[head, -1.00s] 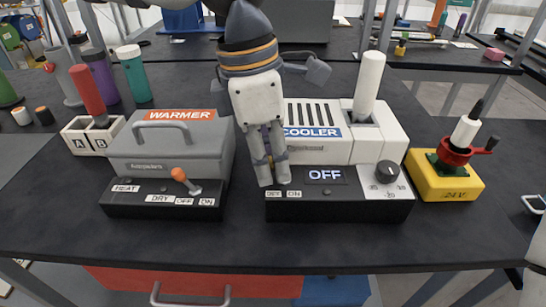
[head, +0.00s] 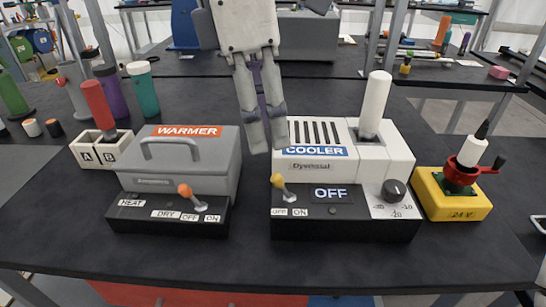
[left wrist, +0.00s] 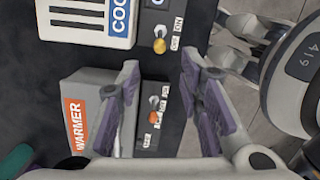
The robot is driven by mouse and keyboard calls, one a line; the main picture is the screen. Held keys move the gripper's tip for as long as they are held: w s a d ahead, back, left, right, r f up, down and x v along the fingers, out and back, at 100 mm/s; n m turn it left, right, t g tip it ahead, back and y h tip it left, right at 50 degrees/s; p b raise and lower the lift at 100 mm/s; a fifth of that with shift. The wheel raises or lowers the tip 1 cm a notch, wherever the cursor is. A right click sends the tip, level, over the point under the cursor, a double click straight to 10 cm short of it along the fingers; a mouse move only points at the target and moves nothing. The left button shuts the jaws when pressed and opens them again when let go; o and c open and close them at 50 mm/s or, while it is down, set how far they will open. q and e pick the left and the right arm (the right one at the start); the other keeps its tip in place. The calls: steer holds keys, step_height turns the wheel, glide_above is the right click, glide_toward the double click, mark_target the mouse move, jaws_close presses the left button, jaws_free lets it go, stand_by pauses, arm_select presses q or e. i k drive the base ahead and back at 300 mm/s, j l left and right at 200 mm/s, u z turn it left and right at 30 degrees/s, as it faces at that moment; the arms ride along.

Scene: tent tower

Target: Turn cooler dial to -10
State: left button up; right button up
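The cooler (head: 328,182) is a white box on a black base, labelled COOLER. Its dark round dial (head: 394,190) is at the right of its front panel, with small marks around it, including -30 and -10; I cannot tell where it points. The cooler display (head: 332,194) reads OFF. The yellow-tipped switch (head: 283,187) leans toward the OFF label and also shows in the left wrist view (left wrist: 160,45). My left gripper (head: 268,148) hangs over the cooler's left edge, above the switch, left of the dial. Its fingers (left wrist: 160,75) are apart and empty. My right gripper is out of view.
A grey warmer (head: 180,165) with an orange-tipped switch stands left of the cooler. A yellow 24V box (head: 452,205) with a red part stands to the right. A white cylinder (head: 374,105) rises from the cooler top. The black table's front strip is clear.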

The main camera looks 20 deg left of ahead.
mark_target(392, 191)
steer(key=k, duration=1)
